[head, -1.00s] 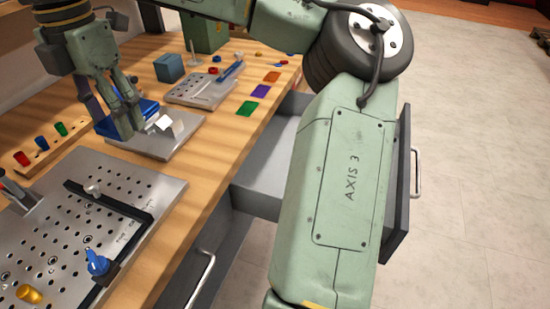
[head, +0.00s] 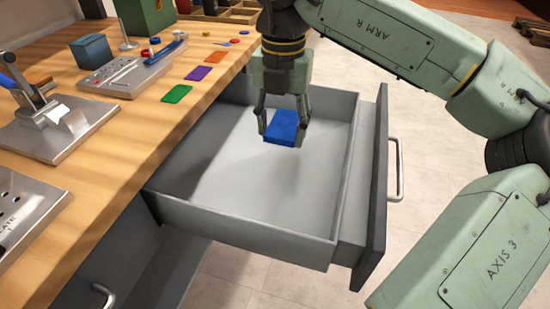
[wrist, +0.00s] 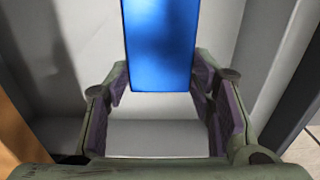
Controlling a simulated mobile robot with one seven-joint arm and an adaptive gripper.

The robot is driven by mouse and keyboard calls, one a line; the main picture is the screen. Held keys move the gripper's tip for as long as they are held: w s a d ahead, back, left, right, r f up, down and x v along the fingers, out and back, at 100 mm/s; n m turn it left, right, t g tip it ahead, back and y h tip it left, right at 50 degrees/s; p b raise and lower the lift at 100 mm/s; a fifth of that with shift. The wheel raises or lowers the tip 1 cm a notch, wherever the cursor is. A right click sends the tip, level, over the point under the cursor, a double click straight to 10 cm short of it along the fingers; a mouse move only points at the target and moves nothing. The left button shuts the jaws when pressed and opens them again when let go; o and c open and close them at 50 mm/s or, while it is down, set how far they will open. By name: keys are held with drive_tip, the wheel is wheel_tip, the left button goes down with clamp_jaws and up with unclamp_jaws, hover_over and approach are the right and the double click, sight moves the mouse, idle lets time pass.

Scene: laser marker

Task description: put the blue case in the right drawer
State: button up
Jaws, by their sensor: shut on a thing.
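The blue case (head: 283,127) is a small blue block between the fingers of my gripper (head: 283,122). My gripper is shut on it, pointing down, over the inside of the open grey drawer (head: 225,185). The case seems to hang above the drawer floor; the exact gap is hard to judge. In the wrist view the blue case (wrist: 160,45) shows at the top between the two fingers, with the grey drawer floor (wrist: 155,140) beyond. The drawer is pulled well out and its visible floor is bare.
The drawer's dark front panel (head: 375,190) and handle (head: 397,170) stand to the right. The wooden worktop (head: 120,150) on the left holds a metal fixture (head: 60,125), coloured cards (head: 198,73) and a tool tray (head: 130,78). Another drawer handle (head: 103,295) shows at lower left.

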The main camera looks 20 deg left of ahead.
sight(282, 175)
wheel_tip(282, 175, down, 10)
drive_tip(key=shift+d, duration=0.1)
idle(0.4)
drive_tip(key=shift+f, duration=0.2)
drive_tip(key=o, duration=1.2)
drive_tip(key=shift+r, duration=0.1)
drive_tip(key=shift+c, duration=0.2)
drive_tip(key=shift+r, duration=0.1)
wheel_tip(282, 175, up, 12)
drive_tip(key=shift+r, duration=0.1)
